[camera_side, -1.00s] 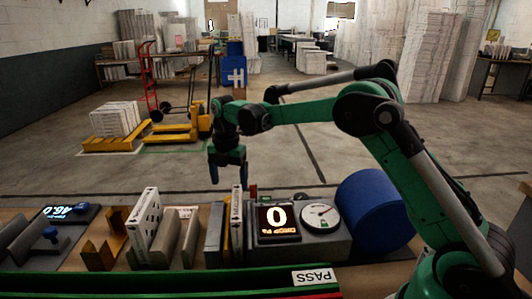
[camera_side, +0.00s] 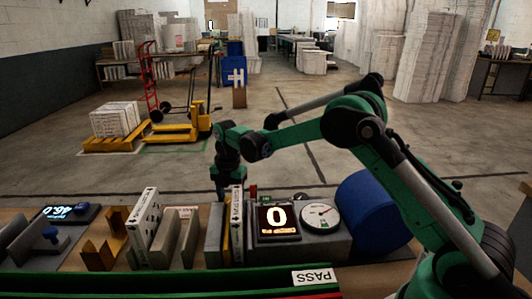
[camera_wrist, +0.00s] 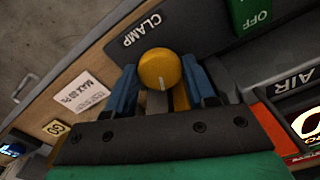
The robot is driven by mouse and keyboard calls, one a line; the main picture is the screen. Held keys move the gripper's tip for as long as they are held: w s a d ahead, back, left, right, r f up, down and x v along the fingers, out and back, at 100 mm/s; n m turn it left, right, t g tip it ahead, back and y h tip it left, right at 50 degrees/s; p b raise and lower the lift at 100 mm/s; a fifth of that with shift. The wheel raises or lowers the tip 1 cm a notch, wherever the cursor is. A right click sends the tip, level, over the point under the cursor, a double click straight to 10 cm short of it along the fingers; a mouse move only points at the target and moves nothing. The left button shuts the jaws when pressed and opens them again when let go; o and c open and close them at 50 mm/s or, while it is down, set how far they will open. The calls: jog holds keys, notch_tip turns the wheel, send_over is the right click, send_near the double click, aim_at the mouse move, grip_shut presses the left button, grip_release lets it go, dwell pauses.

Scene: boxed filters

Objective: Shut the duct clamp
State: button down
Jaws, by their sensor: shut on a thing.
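The duct clamp's round yellow knob (camera_wrist: 160,69) sits beside the CLAMP label in the wrist view. My gripper (camera_wrist: 164,88) has its blue fingers on either side of the knob and is shut on it. In the side view my gripper (camera_side: 228,186) is low, behind a white boxed filter (camera_side: 237,215) standing in the grey duct housing (camera_side: 327,246). Its fingertips and the knob are hidden there. A yellow plate (camera_side: 226,240) stands beside the filter.
The housing carries a display reading 0 (camera_side: 278,222), a round gauge (camera_side: 320,217) and a blue cylinder (camera_side: 375,210). A green OFF switch (camera_wrist: 252,14) is near the clamp. Another boxed filter (camera_side: 143,225) stands left, among upright holders.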

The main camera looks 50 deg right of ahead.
jog(key=m, duration=0.4)
jog(key=shift+m, duration=0.3)
jog(key=shift+c, duration=1.4)
grip_release()
jog(key=shift+r, duration=2.8)
